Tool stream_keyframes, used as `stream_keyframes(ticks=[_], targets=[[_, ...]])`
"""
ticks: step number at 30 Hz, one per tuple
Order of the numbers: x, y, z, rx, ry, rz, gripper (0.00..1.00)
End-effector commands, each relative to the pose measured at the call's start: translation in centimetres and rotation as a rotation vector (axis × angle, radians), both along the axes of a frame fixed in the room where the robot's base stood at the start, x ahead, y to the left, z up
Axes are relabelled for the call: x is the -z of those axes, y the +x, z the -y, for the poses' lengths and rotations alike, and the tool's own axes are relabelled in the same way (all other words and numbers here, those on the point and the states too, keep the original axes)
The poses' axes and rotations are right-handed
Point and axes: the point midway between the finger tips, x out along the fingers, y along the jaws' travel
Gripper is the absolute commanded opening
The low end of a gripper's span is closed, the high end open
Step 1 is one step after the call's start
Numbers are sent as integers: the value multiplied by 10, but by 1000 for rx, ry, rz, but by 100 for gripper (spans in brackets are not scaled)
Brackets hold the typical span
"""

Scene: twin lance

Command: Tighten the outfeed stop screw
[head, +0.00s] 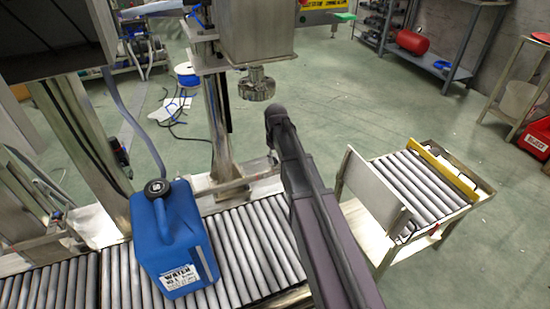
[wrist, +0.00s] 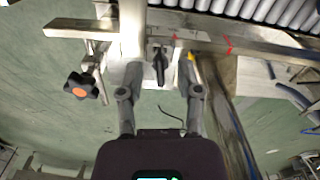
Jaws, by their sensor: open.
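In the wrist view my gripper (wrist: 160,92) is open, with one finger on each side of the picture's middle and nothing between them. Just beyond the fingertips, a black lever-like screw (wrist: 159,64) sits on a pale metal block below a steel rail (wrist: 265,49). To the left, a black star knob (wrist: 81,87) with an orange centre sits on a bracket. I cannot tell which of the two is the outfeed stop screw. The rail has red marks, and a small yellow mark (wrist: 191,57) shows near the block. In the head view my arm hides this area.
A blue water jug (head: 172,238) stands on the roller conveyor (head: 246,248) left of my arm. A metal head with a round fitting (head: 257,85) hangs above. A roller cart (head: 420,188) with a yellow bar stands at right.

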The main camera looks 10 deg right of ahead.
Motion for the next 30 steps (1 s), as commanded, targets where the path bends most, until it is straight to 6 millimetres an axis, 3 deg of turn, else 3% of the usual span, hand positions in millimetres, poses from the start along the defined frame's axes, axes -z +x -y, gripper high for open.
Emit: stream_keyframes(ticks=[18,23,30], targets=[[9,0,-1,-1,0,0,46],[9,0,-1,-2,0,0,0],[9,0,-2,3,0,0,0]])
